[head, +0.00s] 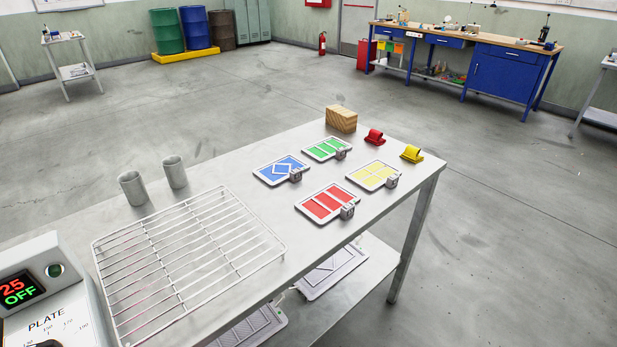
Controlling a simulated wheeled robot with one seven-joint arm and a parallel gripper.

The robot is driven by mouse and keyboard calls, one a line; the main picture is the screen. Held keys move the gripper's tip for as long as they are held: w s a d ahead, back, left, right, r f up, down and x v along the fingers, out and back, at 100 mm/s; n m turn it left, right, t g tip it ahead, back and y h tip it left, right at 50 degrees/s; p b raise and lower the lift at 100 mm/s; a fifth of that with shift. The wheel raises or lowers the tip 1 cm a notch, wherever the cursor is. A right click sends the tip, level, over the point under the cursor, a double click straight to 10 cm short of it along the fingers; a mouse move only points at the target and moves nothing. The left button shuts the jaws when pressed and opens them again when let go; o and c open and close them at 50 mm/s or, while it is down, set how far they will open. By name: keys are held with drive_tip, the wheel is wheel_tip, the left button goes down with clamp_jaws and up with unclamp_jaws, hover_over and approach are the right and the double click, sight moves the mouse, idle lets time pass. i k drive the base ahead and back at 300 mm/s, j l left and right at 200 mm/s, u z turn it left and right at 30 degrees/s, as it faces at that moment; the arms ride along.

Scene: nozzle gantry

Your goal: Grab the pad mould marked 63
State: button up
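Flat white-rimmed moulds lie on the grey metal table. One is blue with a diamond shape (282,169), one green (324,147), one yellow (371,174) and one red (325,203). Each has a small grey block at its near right edge; the marks on these blocks are too small to read, so I cannot tell which is 63. Pale panels, perhaps moulds, lie on the lower shelf, partly hidden by the tabletop; one pale panel (332,272) shows there, with no readable mark. My gripper is not in view.
A wire rack (187,262) covers the table's near left, beside two grey cups (132,188) (175,172). A wooden block (341,119), a red item (374,136) and a yellow item (412,153) stand at the far end. A control box (45,290) reads 25 OFF.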

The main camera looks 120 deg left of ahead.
sight(333, 199)
drive_tip(key=u, duration=2.7)
drive_tip(key=i+l+u, duration=0.1)
drive_tip(key=u, duration=0.3)
drive_tip(key=l+u, duration=0.15)
drive_tip(key=u, duration=0.7)
drive_tip(key=l+u, duration=0.15)
drive_tip(key=u, duration=0.25)
drive_tip(key=l, duration=0.6)
drive_tip(key=k+l+u, duration=0.15)
drive_tip(key=l, duration=0.4)
